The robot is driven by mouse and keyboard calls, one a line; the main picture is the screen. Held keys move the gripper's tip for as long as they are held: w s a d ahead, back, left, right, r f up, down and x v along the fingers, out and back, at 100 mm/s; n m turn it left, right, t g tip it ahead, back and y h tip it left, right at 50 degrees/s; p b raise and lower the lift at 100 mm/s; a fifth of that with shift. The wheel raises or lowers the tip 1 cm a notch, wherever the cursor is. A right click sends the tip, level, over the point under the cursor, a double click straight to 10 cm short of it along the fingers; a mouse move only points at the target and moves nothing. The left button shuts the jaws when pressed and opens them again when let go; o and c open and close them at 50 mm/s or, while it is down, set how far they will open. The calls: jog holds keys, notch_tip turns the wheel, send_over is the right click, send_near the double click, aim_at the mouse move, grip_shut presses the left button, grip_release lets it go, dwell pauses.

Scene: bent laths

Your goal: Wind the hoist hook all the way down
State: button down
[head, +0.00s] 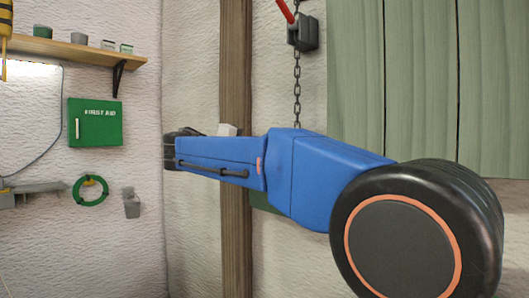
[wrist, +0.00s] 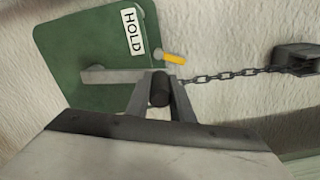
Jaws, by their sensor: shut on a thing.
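In the wrist view my gripper (wrist: 160,80) is shut on the dark round grip (wrist: 158,92) of a grey crank arm (wrist: 108,76). The crank sits on a green wall plate (wrist: 95,38) with a white label reading HOLD (wrist: 132,31). A yellow pointer (wrist: 170,57) lies beside the label. A chain (wrist: 230,75) runs from near the crank to a grey block (wrist: 297,58). In the head view the chain (head: 297,85) hangs from the dark block (head: 303,34) and passes behind my arm. My arm hides my gripper and most of the plate (head: 264,202) there. I cannot make out the hook.
A red bar (head: 285,10) slants above the block. A wooden post (head: 236,75) stands left of the chain, and green boards (head: 425,85) cover the wall at right. Further left are a first aid box (head: 95,123), a shelf (head: 75,50) and a green coil (head: 90,190).

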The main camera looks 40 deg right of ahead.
jog(key=shift+w+n, duration=0.7)
jog(key=shift+w, duration=0.1)
jog(key=c, duration=1.5)
grip_release()
jog(key=shift+c, duration=0.2)
jog(key=shift+a, duration=0.15)
jog(key=s+a, duration=0.1)
jog(key=a, duration=1.6)
jog(key=shift+s, duration=0.2)
jog(key=shift+a, duration=0.1)
jog(key=shift+c, duration=0.6)
